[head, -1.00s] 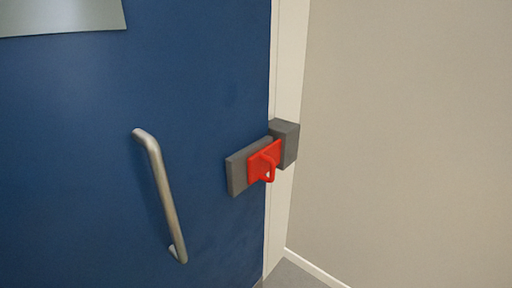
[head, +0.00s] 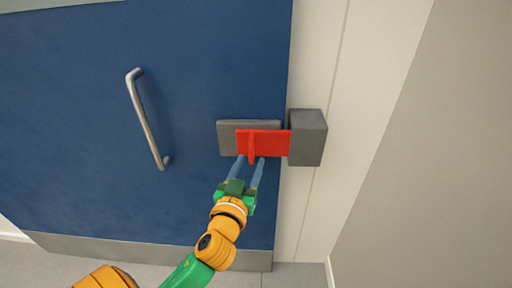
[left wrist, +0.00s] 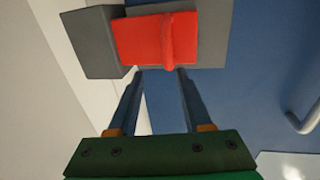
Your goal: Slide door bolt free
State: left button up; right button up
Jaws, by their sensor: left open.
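The red bolt (head: 270,144) lies across a grey plate (head: 228,133) on the blue door. Its right end meets the grey block (head: 307,138) on the white frame. A red handle stands out from the bolt; it also shows in the left wrist view (left wrist: 167,42). My left gripper (head: 249,162) is open just below the bolt, its two fingers pointing up at it, one on each side of the handle's line. In the left wrist view the fingertips (left wrist: 160,72) are near the bolt's lower edge, and I see nothing held between them. My right gripper is not in view.
A metal pull handle (head: 147,118) stands out from the blue door (head: 80,140) left of the bolt. A beige wall (head: 440,170) stands at the right. Grey floor (head: 295,276) shows at the bottom.

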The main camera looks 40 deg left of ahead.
aim_at(250, 150)
pick_arm(q)
jog(key=p+x, duration=0.1)
jog(key=x, duration=0.2)
jog(key=shift+w+a+r, duration=0.15)
jog(key=shift+w+a, duration=0.1)
jog(key=shift+a, duration=0.05)
jog(key=w+a, duration=0.1)
jog(key=w+a+f, duration=0.1)
jog(key=shift+w+a, duration=0.35)
jog(key=shift+a, duration=0.05)
jog(key=shift+d+r, duration=0.15)
jog(key=shift+d, duration=0.45)
jog(key=shift+c, duration=1.1)
jog(key=shift+s, duration=0.1)
jog(key=c, duration=0.4)
jog(key=shift+a, duration=0.25)
grip_shut()
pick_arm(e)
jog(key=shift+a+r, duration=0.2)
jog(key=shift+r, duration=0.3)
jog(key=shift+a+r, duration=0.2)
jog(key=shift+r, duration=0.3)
pick_arm(q)
jog(key=shift+r, duration=0.15)
